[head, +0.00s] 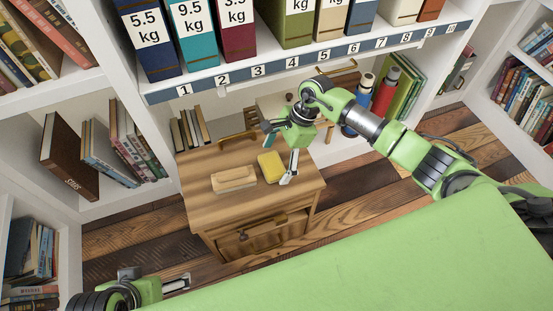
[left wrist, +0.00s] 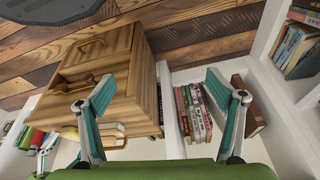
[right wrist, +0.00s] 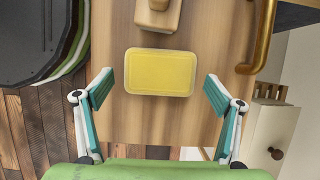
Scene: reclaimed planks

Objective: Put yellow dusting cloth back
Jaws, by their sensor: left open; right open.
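The yellow dusting cloth (head: 271,167) lies as a flat, folded-looking rectangle on top of the wooden cabinet (head: 205,207), right of the middle. In the right wrist view the cloth (right wrist: 160,72) sits centred just beyond and between my right fingertips. My right gripper (head: 280,156) is open and empty above the cabinet top, its fingers on either side of the cloth. My left gripper (head: 155,281) is open and empty, low at the left, away from the cabinet. In the left wrist view it faces the cabinet side (left wrist: 140,85) and some books.
A wooden block-like tool (head: 234,179) lies left of the cloth. A brass rail (right wrist: 262,40) edges the cabinet top. Above is a numbered shelf edge (head: 300,62) with weight-labelled binders. Bookshelves stand at both sides. Blue and red bottles (head: 384,92) stand behind my right arm.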

